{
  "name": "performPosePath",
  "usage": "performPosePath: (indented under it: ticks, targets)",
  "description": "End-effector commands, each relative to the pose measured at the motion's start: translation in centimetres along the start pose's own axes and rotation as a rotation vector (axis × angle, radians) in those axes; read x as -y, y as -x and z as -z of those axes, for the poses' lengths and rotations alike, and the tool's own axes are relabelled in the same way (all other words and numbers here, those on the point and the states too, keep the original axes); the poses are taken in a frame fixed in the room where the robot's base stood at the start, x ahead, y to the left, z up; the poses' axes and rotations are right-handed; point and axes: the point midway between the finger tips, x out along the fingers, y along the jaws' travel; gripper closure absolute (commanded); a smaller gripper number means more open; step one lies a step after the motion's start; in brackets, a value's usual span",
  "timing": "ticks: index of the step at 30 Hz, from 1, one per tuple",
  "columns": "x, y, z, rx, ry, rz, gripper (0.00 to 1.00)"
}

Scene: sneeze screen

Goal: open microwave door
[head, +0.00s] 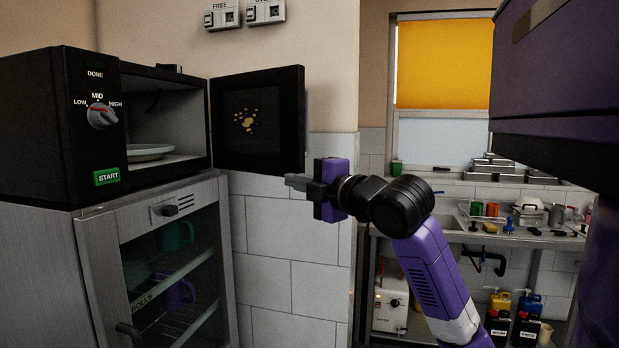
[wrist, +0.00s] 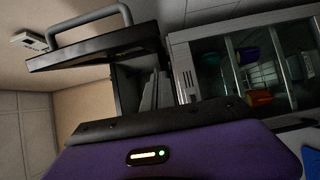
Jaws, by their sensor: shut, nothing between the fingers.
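The black microwave (head: 45,130) stands on a metal cabinet at the left in the head view. Its door (head: 278,120) is swung wide open to the right, with yellow marks on its face. The lit cavity shows a pale plate (head: 150,152) inside. My gripper (head: 290,182) is shut and empty, just below and in front of the door's lower right corner; whether it touches the door I cannot tell. In the wrist view the door (wrist: 95,48) shows edge-on with its grey bar handle (wrist: 90,22). The fingertips are hidden there behind my purple gripper body.
The cabinet (head: 165,270) under the microwave has a shut glass door with cups inside. A sink counter (head: 455,225) with utensils and bottles stands at the back right. A white tiled wall (head: 290,250) lies behind the gripper. Two switch boxes hang above the door.

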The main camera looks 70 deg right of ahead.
Motion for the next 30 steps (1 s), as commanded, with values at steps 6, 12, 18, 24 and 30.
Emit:
performPosePath:
  ticks: [6,12,18,24,30]
  targets:
    - [-0.3,-3.8,-0.7,0.005,-0.001,0.003,1.0]
    - [-0.2,-4.2,-3.1,0.003,0.0,0.001,1.0]
    - [0.0,-4.4,-3.9,0.001,0.002,0.0,1.0]
    - [0.0,-4.4,-3.9,0.0,0.001,0.0,1.0]
    - [0.3,-4.5,-4.6,0.003,0.0,0.001,1.0]
